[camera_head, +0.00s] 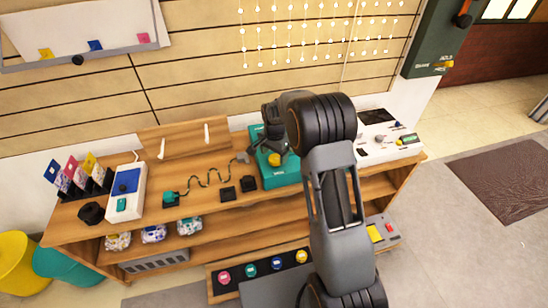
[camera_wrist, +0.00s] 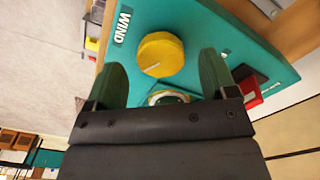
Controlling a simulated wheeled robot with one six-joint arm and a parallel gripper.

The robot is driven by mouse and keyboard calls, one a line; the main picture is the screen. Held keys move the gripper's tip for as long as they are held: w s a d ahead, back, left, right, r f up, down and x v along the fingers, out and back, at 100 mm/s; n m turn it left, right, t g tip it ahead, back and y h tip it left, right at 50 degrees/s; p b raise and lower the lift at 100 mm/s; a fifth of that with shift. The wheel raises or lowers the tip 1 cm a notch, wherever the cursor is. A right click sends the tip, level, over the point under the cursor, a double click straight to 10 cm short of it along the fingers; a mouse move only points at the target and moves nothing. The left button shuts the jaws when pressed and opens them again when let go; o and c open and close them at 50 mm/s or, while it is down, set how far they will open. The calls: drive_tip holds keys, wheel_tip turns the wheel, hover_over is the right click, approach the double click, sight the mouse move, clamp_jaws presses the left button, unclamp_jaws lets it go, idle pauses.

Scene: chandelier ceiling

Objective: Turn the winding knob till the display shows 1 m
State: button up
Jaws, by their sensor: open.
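The yellow winding knob (camera_wrist: 161,52) stands on a teal box (camera_wrist: 228,38) with a white-lettered WIND label (camera_wrist: 122,27). A pale mark shows on the knob's face. In the head view the knob (camera_head: 274,160) sits on the teal box (camera_head: 277,179) on the wooden bench. My gripper (camera_wrist: 161,64) is open, one finger on each side of the knob in the wrist view, with gaps between. I cannot tell how far its tips are from the knob. A round pale-rimmed part (camera_wrist: 168,97) is partly hidden by my gripper. No display reading is legible.
A red part (camera_wrist: 248,90) lies beside the right finger. On the bench (camera_head: 222,213), a white panel with controls (camera_head: 388,148) stands right of the teal box; small black blocks (camera_head: 249,183) and a wavy wire (camera_head: 208,179) lie left. The wall is close behind.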

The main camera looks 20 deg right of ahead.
sight(274, 159)
wheel_tip(274, 159, up, 12)
drive_tip(key=shift+f+p, duration=0.2)
drive_tip(key=shift+p, duration=0.25)
idle(0.4)
drive_tip(key=s+r+n+t+p, duration=0.1)
drive_tip(key=s+r+n+p, duration=0.2)
drive_tip(key=s+r, duration=0.2)
drive_tip(key=s+r+n+t+p, duration=0.1)
drive_tip(key=s+r+n+p, duration=0.2)
drive_tip(key=s, duration=0.9)
drive_tip(key=s+a+r+n+t+p, duration=0.1)
drive_tip(key=s+r+n+p, duration=0.2)
drive_tip(key=s+r, duration=0.3)
drive_tip(key=s+n, duration=0.1)
drive_tip(key=s, duration=0.2)
drive_tip(key=shift+r+n+t, duration=0.3)
drive_tip(key=shift+r+n, duration=0.05)
drive_tip(key=shift+n, duration=0.05)
